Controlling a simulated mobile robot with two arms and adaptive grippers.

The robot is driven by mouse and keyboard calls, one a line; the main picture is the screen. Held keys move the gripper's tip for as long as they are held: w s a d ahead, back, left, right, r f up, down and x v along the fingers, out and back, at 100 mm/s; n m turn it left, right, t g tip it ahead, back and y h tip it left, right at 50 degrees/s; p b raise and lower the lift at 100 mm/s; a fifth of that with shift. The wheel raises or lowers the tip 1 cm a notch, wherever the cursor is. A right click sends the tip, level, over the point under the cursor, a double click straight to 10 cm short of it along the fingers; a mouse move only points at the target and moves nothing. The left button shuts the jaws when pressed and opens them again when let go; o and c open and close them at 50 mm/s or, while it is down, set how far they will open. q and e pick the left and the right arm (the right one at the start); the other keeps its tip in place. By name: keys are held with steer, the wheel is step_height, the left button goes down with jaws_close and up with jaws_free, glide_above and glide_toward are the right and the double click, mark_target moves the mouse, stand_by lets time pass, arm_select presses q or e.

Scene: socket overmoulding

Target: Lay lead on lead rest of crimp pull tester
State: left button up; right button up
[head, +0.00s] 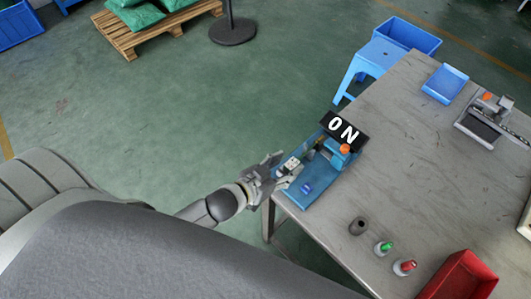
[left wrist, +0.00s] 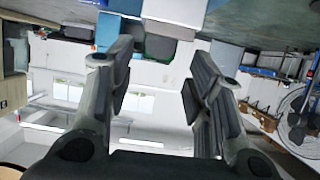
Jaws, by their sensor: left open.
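The crimp pull tester (head: 322,172) is a blue device with an orange knob, standing at the near left corner of the grey table under a black "ON" sign (head: 345,131). My left gripper (head: 283,169) is at the tester's left edge, fingers toward it. In the left wrist view its two fingers (left wrist: 160,72) are spread apart with nothing between them. A small white piece (head: 291,163) lies just beyond the fingertips; I cannot tell whether it is part of the lead. A small blue block (head: 306,188) is on the tester's base. No lead or lead rest is clearly distinguishable.
The grey table (head: 395,150) has free room right of the tester. A dark cylinder (head: 359,226), a green-topped piece (head: 383,247), a red-topped piece (head: 404,267) and a red bin (head: 460,275) stand nearer. A blue stool (head: 372,59) stands beyond.

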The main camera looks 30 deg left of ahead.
arm_select(q)
steer(key=v, duration=0.9)
steer(key=shift+s+b, duration=0.25)
steer(key=shift+b, duration=0.2)
steer(key=shift+a+r, duration=0.1)
steer(key=shift+a, duration=0.05)
steer(key=s+a+f+g+y, duration=0.1)
steer(key=s+a+f+g, duration=0.15)
steer(key=f, duration=0.65)
steer(key=s+a+f+n+g+y, duration=0.1)
steer(key=s+a+f, duration=0.15)
steer(key=f, duration=0.65)
steer(key=s+a+f+g+y, duration=0.1)
steer(key=a+f+y, duration=0.15)
steer(key=f, duration=0.65)
steer(key=s+d+f+g, duration=0.1)
steer(key=s+f+g, duration=0.6)
steer(key=s+f, duration=1)
steer(key=s, duration=0.4)
steer(key=shift+f+n, duration=0.3)
steer(key=shift+f, duration=0.1)
